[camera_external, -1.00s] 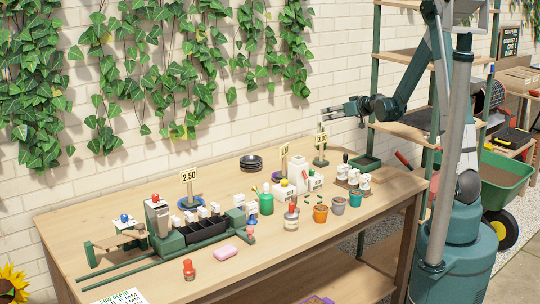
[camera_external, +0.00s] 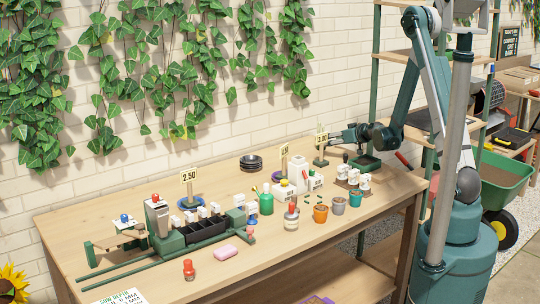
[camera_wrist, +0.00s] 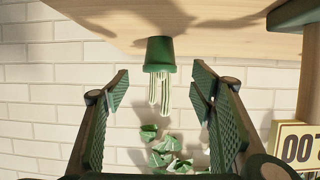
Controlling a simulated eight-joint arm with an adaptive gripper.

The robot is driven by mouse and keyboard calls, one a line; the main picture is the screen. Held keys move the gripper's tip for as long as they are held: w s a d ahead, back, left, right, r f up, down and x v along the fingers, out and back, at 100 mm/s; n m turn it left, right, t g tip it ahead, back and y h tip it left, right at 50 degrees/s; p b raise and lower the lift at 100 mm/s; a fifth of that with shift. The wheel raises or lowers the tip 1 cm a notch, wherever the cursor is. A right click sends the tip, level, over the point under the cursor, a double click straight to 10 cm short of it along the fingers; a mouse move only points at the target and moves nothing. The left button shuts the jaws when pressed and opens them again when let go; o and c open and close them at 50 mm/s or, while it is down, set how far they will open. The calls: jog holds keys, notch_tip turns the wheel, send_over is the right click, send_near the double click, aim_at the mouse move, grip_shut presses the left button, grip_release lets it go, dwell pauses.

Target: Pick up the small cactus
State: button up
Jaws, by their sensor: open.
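The small cactus (camera_wrist: 159,92) shows in the wrist view as pale green ribbed stems in a dark green pot (camera_wrist: 160,52). That picture is upside down, so the pot stands upright on the wooden table (camera_wrist: 215,38) near its back edge. My gripper (camera_wrist: 160,88) is open, with its two green padded fingers on either side of the cactus stems and gaps on both sides. In the external view my gripper (camera_external: 337,136) reaches left, low over the back right of the table. I cannot clearly make out the cactus there.
A price sign (camera_wrist: 296,147) stands close beside my gripper in the wrist view. The brick wall (camera_external: 215,115) with ivy is behind the table.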

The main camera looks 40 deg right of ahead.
jog(key=shift+w, duration=0.1)
jog(key=shift+x, duration=1.25)
jog(key=shift+b+x, duration=0.9)
jog(key=shift+x, duration=1.7)
jog(key=shift+c, duration=0.5)
jog(key=c, duration=1)
